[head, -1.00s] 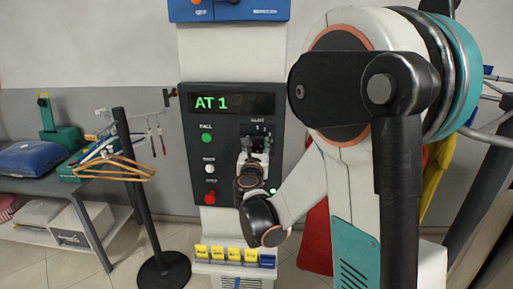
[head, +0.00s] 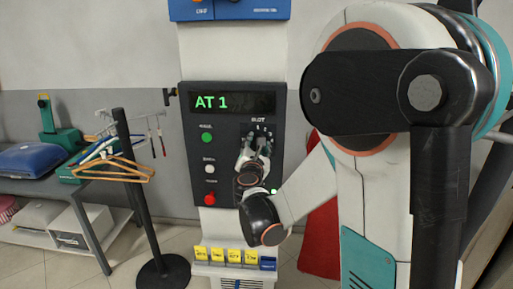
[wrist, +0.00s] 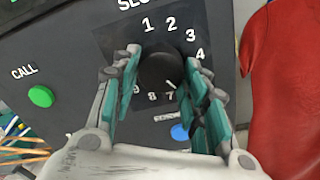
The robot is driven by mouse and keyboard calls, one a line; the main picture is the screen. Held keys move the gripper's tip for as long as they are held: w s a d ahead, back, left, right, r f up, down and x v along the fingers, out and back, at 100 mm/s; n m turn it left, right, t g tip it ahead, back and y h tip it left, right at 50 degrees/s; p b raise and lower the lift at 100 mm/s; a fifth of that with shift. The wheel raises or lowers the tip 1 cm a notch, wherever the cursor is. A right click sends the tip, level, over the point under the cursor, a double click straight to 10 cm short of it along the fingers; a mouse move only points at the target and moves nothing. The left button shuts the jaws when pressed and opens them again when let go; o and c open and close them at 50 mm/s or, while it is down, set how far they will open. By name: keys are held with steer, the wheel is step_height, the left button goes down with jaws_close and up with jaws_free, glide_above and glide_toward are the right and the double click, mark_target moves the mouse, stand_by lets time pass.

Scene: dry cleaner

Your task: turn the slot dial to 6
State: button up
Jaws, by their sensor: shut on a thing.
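The slot dial (wrist: 160,70) is a round black knob on the dark control panel (head: 185,150). In the wrist view the digits 1, 2, 3, 4, 7, 8 and 9 show around it. My fingers hide the spots for 5 and 6. A small pale mark on the knob's lower right edge lies close to the 7; its exact setting is hard to tell. My gripper (wrist: 165,83) is shut on the knob, a finger on each side. In the head view my gripper (head: 258,140) covers the dial. The display (head: 232,102) reads "AT 1".
A green CALL button (head: 207,138), a white button (head: 209,169) and a red button (head: 210,199) line the panel's left. Yellow tags (head: 217,254) stand below. A black post with hangers (head: 125,170) stands left. A red garment (wrist: 285,80) hangs close to the panel's right.

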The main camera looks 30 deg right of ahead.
stand_by(0.3)
steer(key=o, duration=1.1)
steer(key=shift+c, duration=0.2)
steer(key=shift+s, duration=0.1)
steer(key=v, duration=1.2)
